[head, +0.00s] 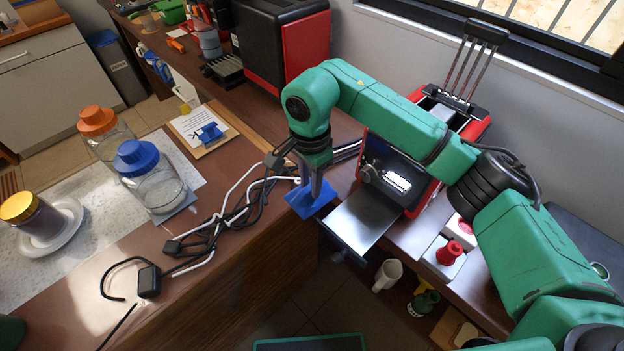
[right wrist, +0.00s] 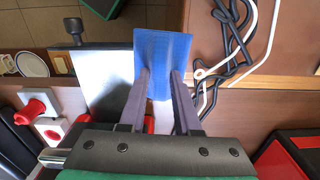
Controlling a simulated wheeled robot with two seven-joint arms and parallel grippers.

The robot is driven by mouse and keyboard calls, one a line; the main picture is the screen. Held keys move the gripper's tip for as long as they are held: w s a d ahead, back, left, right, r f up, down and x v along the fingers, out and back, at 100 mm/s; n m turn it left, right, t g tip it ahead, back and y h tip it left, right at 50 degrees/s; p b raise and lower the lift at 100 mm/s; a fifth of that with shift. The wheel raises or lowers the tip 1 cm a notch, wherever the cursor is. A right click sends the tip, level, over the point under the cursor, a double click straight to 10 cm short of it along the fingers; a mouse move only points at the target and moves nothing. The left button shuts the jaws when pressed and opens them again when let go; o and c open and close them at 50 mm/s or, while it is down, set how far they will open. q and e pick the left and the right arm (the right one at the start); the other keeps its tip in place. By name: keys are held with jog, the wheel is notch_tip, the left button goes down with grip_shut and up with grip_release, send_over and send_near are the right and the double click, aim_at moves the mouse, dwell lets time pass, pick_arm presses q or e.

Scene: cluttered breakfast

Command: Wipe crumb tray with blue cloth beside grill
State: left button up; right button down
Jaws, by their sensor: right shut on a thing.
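The blue cloth (head: 310,199) is held in my right gripper (head: 316,186), which points down with its fingers closed on it. The cloth also shows in the right wrist view (right wrist: 162,50), spread flat between and beyond the fingertips (right wrist: 161,78). In the right wrist view the tray (right wrist: 98,75) lies left of the cloth, partly hidden by a finger. My left gripper is not in view.
Tangled black and white cables (head: 225,222) lie left of the cloth. Glass jars with orange (head: 97,121) and blue (head: 136,158) lids stand farther left. A white mug (head: 387,275) sits below the tray. A red-topped item (head: 449,253) stands right of it.

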jog(key=shift+r, duration=0.1)
jog(key=shift+r+p, duration=1.45)
jog(key=shift+r, duration=1)
